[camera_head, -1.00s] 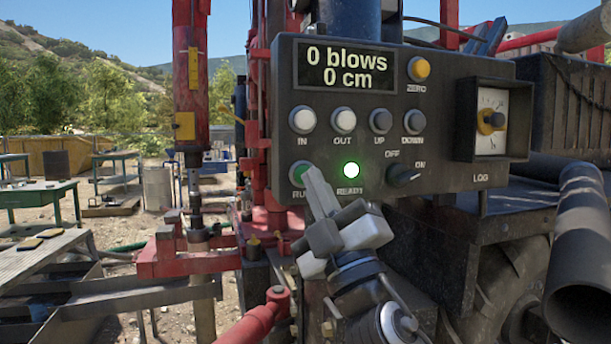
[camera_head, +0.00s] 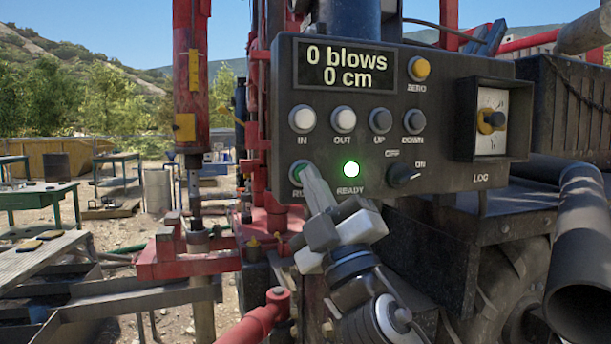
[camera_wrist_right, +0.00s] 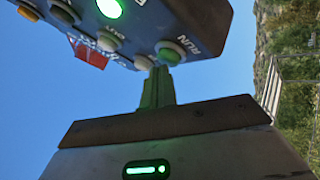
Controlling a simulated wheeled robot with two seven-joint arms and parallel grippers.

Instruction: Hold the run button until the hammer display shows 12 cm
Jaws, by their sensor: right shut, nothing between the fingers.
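The black control panel (camera_head: 450,172) carries the hammer display (camera_head: 346,67), which reads "0 blows" and "0 cm". The green run button (camera_head: 296,171) is at the panel's lower left, partly covered by my right gripper (camera_head: 308,172). The right gripper is shut and empty, its fingertips at the button's right edge. In the right wrist view, the fingertips (camera_wrist_right: 160,72) overlap the near edge of the run button (camera_wrist_right: 171,52). Whether they touch or press it I cannot tell. My left gripper is out of view.
The green ready lamp (camera_head: 351,169) is lit right of the run button. IN, OUT, UP and DOWN buttons sit above, with an ON/OFF knob (camera_head: 403,174) to the right. The red rig mast (camera_head: 190,80) stands left. Dark pipes (camera_head: 585,240) lie at the right.

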